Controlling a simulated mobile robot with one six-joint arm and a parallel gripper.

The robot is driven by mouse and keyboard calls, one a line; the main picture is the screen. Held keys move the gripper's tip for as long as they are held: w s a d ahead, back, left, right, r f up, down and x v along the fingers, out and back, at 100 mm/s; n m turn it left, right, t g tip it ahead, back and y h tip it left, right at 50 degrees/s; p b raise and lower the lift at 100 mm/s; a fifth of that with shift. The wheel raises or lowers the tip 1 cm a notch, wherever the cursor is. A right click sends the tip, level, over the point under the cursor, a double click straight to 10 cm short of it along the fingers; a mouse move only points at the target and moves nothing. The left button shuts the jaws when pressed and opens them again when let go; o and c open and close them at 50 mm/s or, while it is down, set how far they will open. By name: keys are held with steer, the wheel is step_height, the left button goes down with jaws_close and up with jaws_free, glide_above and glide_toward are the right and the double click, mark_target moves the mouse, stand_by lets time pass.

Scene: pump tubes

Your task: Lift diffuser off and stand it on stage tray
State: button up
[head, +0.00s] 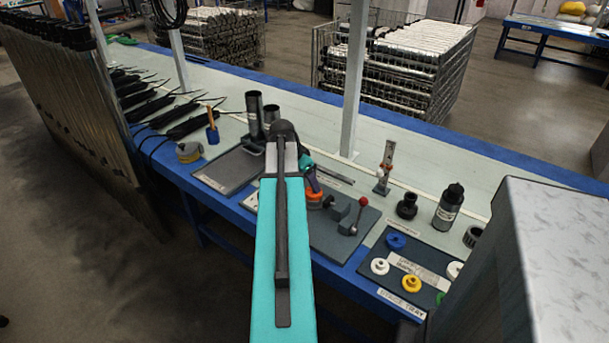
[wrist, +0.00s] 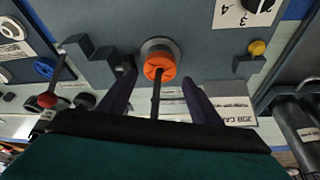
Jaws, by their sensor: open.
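An orange round piece (wrist: 160,67), which looks like the diffuser, sits at a grey round fitting (wrist: 157,47) on a dark plate. It also shows in the head view (head: 313,196), partly hidden by my arm. My gripper (wrist: 159,80) is open, with one dark finger on each side of the orange piece. I cannot tell whether the fingers touch it. A thin dark rod (wrist: 155,98) runs from the orange piece towards my palm. The dark stage tray (head: 401,303) lies at the right of the bench and carries blue, white and yellow round pieces.
A red-knobbed lever (head: 362,202) stands on the dark plate right of the orange piece. A grey block (head: 555,265) stands at the right edge.

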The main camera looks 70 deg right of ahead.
steer(key=shift+x, duration=2.8)
steer(key=c, duration=1.1)
steer(key=shift+r+p, duration=0.6)
steer(key=shift+r, duration=0.25)
steer(key=shift+r+p, duration=4.75)
steer(key=shift+r, duration=3.45)
